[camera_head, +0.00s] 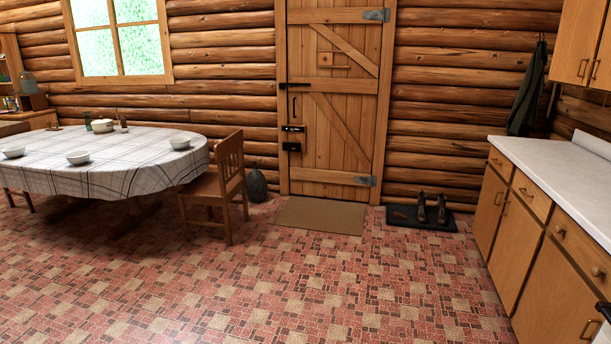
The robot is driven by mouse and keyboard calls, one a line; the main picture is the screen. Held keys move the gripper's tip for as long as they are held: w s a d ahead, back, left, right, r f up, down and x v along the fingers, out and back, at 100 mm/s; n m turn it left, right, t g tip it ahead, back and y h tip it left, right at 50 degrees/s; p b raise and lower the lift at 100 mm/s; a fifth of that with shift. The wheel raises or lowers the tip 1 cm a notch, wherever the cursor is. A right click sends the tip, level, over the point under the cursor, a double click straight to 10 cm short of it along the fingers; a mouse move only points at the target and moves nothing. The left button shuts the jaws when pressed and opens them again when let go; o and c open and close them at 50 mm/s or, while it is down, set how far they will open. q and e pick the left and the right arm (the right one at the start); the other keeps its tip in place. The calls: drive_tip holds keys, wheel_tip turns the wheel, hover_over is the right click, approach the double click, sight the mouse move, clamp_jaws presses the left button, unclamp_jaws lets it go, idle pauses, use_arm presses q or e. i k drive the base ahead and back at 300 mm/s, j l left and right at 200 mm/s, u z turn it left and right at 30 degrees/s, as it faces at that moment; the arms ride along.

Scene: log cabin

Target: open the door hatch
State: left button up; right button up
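A plank wooden door (336,130) stands shut in the log wall, with diagonal braces and metal hinges on its right side. A small hatch (333,59) with a wooden piece shows in the upper part of the door, and it looks closed. Dark latches and a handle (292,130) sit along the door's left edge. Neither of my grippers is clearly visible. A small dark piece at the lower right corner is too cut off to tell.
A brown mat (321,215) lies before the door. A boot tray (421,219) is right of it. A table with a checked cloth (110,178) and a chair (222,188) stand left. A counter (560,180) with cabinets runs along the right. The tiled floor between is clear.

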sight(325, 59)
drive_tip(key=i, duration=5.35)
